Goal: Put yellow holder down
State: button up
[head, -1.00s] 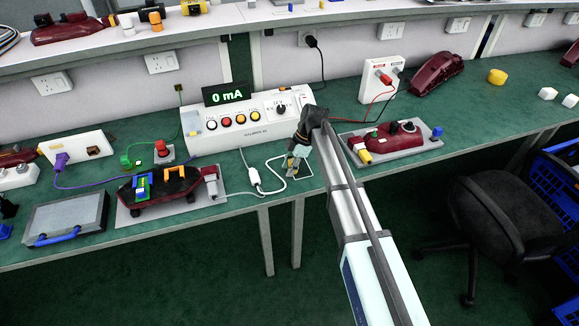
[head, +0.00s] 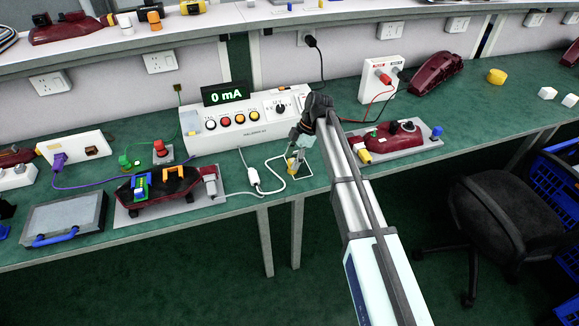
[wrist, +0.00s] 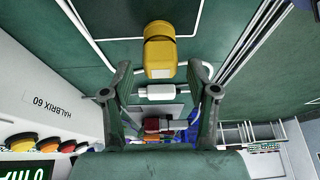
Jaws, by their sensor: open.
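The yellow holder (head: 291,164) stands on the green bench near its front edge, at the white marked outline (head: 302,178). In the wrist view the yellow holder (wrist: 160,50) shows beyond my fingertips, with white outline lines around it. My gripper (head: 299,148) is just above and beside the holder in the head view. In the wrist view my gripper (wrist: 160,82) has its two fingers wide apart with nothing between them, clear of the holder. The holder's far side is hidden.
A white meter box (head: 240,125) reading 0 mA stands behind my gripper. A white cable with an inline block (head: 257,173) lies left of the holder. A tail lamp on a grey board (head: 165,190) is at left, another red lamp (head: 385,138) at right.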

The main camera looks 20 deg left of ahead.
jog(key=b+v, duration=0.1)
jog(key=v, duration=0.7)
jog(key=shift+o, duration=0.3)
jog(key=shift+r, duration=0.1)
dwell(0.9)
